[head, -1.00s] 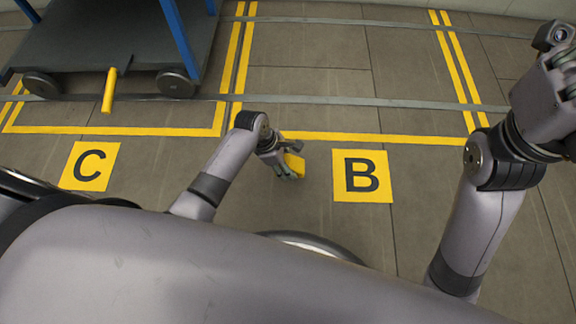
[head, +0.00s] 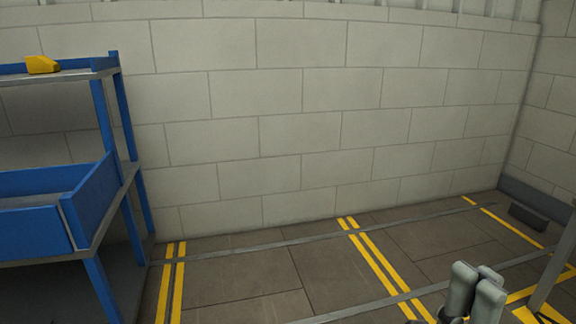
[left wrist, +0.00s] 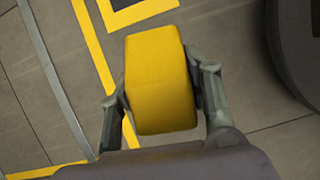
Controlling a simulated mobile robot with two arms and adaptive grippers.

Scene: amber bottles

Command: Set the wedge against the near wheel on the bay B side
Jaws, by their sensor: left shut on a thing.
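A yellow wedge (left wrist: 160,85) fills the middle of the left wrist view. My left gripper (left wrist: 162,95) is shut on it, one finger on each side, above the floor. The left gripper is out of the head view. My right gripper (head: 476,280) shows only as grey fingertips at the bottom right of the head view; whether it is open or shut cannot be told. The blue-framed cart (head: 88,215) stands at the left of the head view. Its wheels are out of view, and so is the bay B sign in the head view.
Another yellow block (head: 42,65) lies on the cart's top shelf. Yellow double lines (head: 380,265) and grey rails (head: 310,238) cross the floor beside the cart. A pale block wall (head: 300,110) closes off the back. A grey post (head: 556,270) stands at the right edge.

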